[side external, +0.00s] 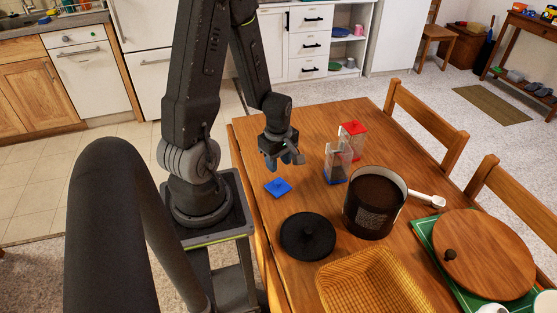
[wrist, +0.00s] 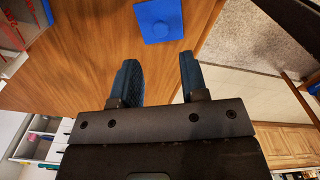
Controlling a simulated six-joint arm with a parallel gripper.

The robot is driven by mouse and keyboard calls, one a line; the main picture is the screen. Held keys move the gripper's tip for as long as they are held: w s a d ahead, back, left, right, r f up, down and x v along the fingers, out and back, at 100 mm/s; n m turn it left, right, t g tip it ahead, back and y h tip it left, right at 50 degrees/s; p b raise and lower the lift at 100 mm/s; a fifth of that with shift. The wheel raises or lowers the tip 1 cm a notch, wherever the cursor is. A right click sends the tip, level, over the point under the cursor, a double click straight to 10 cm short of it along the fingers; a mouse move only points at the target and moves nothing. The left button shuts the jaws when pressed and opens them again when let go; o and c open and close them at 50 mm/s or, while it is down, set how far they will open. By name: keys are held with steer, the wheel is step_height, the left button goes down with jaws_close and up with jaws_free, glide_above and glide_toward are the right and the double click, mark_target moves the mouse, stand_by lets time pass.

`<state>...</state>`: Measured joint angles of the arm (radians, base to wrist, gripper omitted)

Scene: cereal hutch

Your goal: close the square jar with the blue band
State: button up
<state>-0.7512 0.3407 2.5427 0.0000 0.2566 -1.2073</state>
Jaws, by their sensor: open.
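The clear square jar with the blue band (side external: 335,172) stands upright on the table, with dark contents and no lid on top. Part of a clear jar with blue low on it (wrist: 10,64) shows at the left edge of the wrist view. A square blue lid with a knob (side external: 278,187) lies flat on the table, left of the jar; it also shows at the top of the wrist view (wrist: 158,20). My gripper (side external: 285,160) is above and just beyond the lid, apart from it. In the wrist view its blue fingers (wrist: 159,62) are spread and empty.
A red-lidded jar (side external: 353,128) stands close behind the blue-banded one. A dark canister (side external: 374,215), a white-ended scoop (side external: 428,200), a round black lid (side external: 307,236), a woven basket (side external: 372,290) and a round wooden lid (side external: 485,255) on a green board crowd the near side.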

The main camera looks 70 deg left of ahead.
mark_target(279, 182)
steer(key=shift+f, duration=2.25)
steer(key=shift+f, duration=0.35)
steer(key=shift+f, duration=1.6)
steer(key=shift+r, duration=0.1)
steer(key=shift+c, duration=0.3)
steer(key=shift+r, duration=0.1)
steer(key=c, duration=0.7)
